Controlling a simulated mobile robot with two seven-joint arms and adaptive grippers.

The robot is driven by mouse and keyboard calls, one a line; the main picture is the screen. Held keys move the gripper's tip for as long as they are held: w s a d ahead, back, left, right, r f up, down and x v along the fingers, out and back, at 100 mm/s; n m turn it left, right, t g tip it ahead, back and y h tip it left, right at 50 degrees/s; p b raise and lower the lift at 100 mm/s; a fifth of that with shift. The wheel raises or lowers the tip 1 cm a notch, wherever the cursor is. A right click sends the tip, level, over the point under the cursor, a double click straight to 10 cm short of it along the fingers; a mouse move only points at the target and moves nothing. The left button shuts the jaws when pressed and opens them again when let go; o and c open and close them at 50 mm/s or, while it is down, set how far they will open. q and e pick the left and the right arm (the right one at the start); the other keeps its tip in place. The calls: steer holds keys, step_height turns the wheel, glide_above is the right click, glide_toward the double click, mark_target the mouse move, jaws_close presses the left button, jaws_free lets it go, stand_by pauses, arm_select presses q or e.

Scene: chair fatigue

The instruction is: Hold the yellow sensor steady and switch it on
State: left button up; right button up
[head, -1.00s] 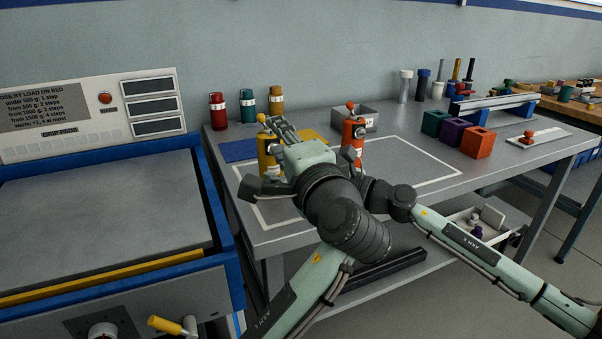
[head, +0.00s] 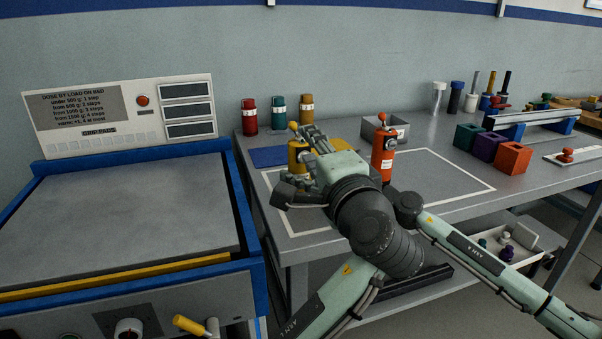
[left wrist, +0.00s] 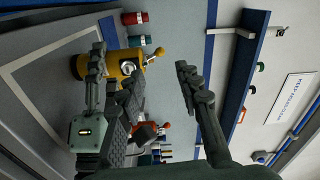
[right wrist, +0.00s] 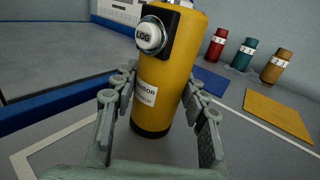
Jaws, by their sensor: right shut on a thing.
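The yellow sensor (head: 298,155) stands upright on the grey bench, partly covered by my grippers in the head view. The right wrist view shows its yellow body (right wrist: 178,75), a white label and a round white LOG button (right wrist: 150,36). My right gripper (right wrist: 160,80) is shut on the lower body, one finger on each side. In the head view it is low beside the sensor (head: 291,188). My left gripper (head: 316,138) is higher, close to the sensor's upper right side. In the left wrist view its fingers (left wrist: 158,75) are apart with nothing between them, beside the sensor (left wrist: 105,66).
An orange sensor (head: 383,160) stands right of the grippers, before a grey bin (head: 399,126). Red (head: 249,117), teal (head: 279,113) and amber (head: 307,109) bottles stand behind. A blue-framed machine (head: 120,220) is at left. Coloured blocks (head: 513,158) sit at right.

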arm_select(q)
steer(key=shift+w+a, duration=0.15)
steer(key=shift+a, duration=0.1)
steer(key=c, duration=0.4)
steer(key=a+m+t, duration=0.1)
steer(key=m, duration=0.1)
steer(key=w+a+r+m+t, duration=0.1)
steer(key=a+m, duration=0.1)
steer(key=w+a+m+t, duration=0.1)
steer(key=a+m, duration=0.1)
steer(key=shift+a+r+t+y, duration=0.1)
steer(key=shift+r+t+y, duration=0.2)
steer(key=shift+r, duration=0.1)
jaws_close()
steer(key=a+f+n+g+h, duration=0.1)
steer(key=a+f+n+h, duration=0.2)
steer(key=n+h, duration=0.6)
steer(key=a+f+n+g+h, duration=0.2)
steer(key=n+h, duration=0.8)
steer(key=n, duration=1.3)
steer(key=shift+a+f+n+g, duration=0.3)
steer(key=shift+a+f, duration=0.55)
steer(key=shift+f, duration=0.1)
steer(key=shift+s, duration=0.1)
